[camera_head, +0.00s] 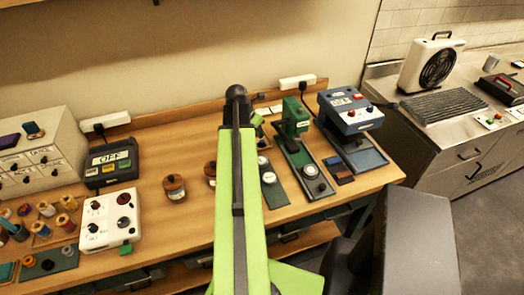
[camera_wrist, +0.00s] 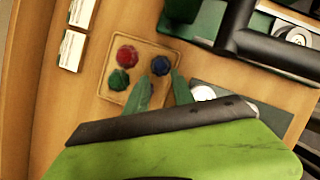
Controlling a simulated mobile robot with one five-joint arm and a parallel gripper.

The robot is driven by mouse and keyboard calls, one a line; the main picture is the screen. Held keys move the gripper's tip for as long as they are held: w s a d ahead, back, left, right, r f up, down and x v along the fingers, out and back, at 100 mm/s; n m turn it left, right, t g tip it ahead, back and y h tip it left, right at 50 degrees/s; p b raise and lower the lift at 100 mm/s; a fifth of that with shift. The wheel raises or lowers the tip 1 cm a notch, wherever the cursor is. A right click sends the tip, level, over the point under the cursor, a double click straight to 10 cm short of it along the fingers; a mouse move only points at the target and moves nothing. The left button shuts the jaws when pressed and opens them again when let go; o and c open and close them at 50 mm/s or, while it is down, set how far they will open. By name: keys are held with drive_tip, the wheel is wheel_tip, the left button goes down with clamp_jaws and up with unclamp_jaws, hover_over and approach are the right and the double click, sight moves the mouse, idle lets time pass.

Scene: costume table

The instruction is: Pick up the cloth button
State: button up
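In the wrist view, a small tan tray (camera_wrist: 111,83) on the wooden table holds a red button (camera_wrist: 127,56), a green button (camera_wrist: 119,80) and a dark blue button (camera_wrist: 161,66). I cannot tell which is the cloth button. My gripper (camera_wrist: 160,78) reaches over the tray's lower right part, its two green fingers spread with a gap between them. The blue button shows just past the fingertips; no hold on it is visible. Something dark at the left finger is mostly hidden.
White cards (camera_wrist: 72,50) lie left of the tray. A green press (camera_head: 294,118) and a blue-grey machine (camera_head: 349,111) stand right of my arm. Brown jars (camera_head: 174,187) and a white control box (camera_head: 110,219) stand to its left.

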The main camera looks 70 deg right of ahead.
sight(261, 141)
drive_tip(key=shift+b+x, duration=0.4)
drive_tip(key=shift+x, duration=0.8)
drive_tip(key=b+x, duration=0.5)
drive_tip(key=shift+d+f, duration=0.15)
drive_tip(key=shift+f, duration=0.05)
drive_tip(key=shift+r, duration=0.2)
clamp_jaws()
